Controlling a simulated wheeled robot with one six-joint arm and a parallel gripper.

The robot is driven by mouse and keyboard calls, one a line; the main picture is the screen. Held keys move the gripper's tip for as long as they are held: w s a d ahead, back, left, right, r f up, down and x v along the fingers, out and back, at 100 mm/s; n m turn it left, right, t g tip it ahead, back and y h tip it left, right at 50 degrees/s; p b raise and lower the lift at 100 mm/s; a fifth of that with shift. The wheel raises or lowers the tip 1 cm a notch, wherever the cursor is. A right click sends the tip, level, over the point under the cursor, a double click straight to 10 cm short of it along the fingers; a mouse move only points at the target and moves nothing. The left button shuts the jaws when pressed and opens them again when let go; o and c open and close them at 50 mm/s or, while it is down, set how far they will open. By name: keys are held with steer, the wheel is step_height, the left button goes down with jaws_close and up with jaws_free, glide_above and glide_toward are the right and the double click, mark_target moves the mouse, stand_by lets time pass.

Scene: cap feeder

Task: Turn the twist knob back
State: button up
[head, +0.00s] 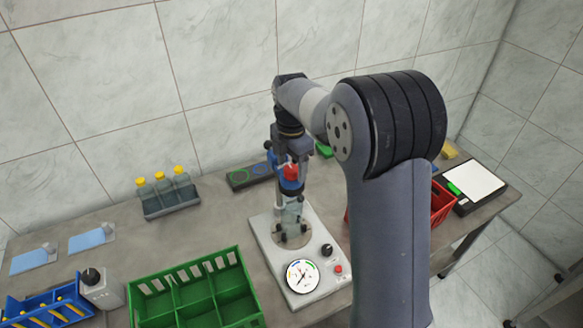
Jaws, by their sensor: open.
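A light grey device (268,240) stands on the bench in the middle of the head view. Its base plate carries a black twist knob (327,250), a red button (338,268) and a round white dial (302,276) with a needle. Another black knob (91,276) sits on a small grey box at the lower left. My gripper (289,166) points down above the device, around its upright part with red and blue pieces, and is apart from both knobs. The jaws are open; the fingertips are hard to make out against the upright part.
A green divided crate (190,258) stands left of the device, with a blue rack (45,310) beyond it. A bottle holder (170,203) stands at the back. A red bin (441,203) and a tablet-like panel (473,186) are right, partly behind my arm.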

mark_target(292, 168)
steer(key=shift+r, duration=2.95)
step_height(292, 168, down, 7)
steer(key=shift+f, duration=0.1)
steer(key=shift+m, duration=0.8)
